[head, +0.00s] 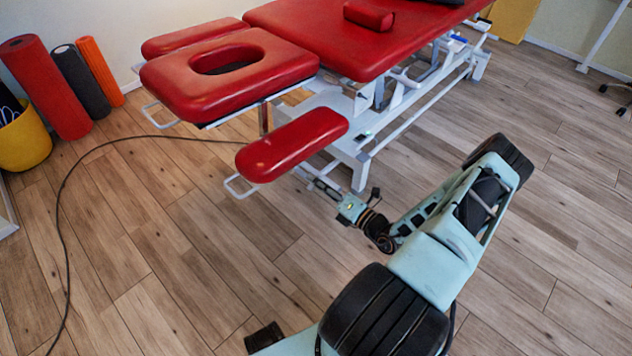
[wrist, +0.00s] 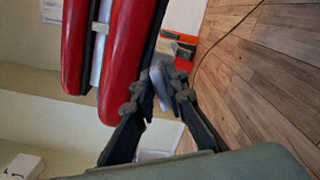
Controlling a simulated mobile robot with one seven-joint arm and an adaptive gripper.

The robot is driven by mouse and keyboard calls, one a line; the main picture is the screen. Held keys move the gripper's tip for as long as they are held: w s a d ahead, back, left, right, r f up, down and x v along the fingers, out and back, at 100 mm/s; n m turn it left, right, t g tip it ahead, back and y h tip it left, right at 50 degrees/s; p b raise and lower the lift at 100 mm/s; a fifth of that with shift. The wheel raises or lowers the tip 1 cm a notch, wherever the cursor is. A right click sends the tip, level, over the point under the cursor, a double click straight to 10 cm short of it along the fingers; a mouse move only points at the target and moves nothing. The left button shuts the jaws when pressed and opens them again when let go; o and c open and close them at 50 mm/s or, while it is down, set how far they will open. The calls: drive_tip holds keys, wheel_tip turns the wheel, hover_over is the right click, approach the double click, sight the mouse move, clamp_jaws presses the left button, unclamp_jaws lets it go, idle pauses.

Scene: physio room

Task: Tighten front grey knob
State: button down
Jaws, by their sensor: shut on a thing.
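The red treatment table (head: 350,35) stands at the upper middle of the head view. Its nearer red armrest (head: 292,145) has a white metal frame beneath, and in the wrist view a red cushion (wrist: 128,65) lies close beside my fingers. My gripper (head: 316,180) reaches under the armrest from the right. In the wrist view my gripper (wrist: 160,88) has its two dark fingers closed in around a small grey piece, the grey knob (wrist: 159,82). The fingertips cover much of the knob, and its turn angle cannot be told. In the head view the knob is too small to make out.
A dark cable (head: 62,215) curves over the wooden floor at left. A yellow bin (head: 24,140) and rolled mats (head: 48,88) stand by the wall. The headrest with a face hole (head: 170,85) is behind the armrest. The floor at lower left is mostly clear.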

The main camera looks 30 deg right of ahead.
drive_tip(key=m, duration=0.6)
drive_tip(key=shift+f, duration=0.2)
drive_tip(key=shift+m, duration=0.4)
drive_tip(key=c, duration=2)
unclamp_jaws()
drive_tip(key=v, duration=1.2)
drive_tip(key=shift+r, duration=0.1)
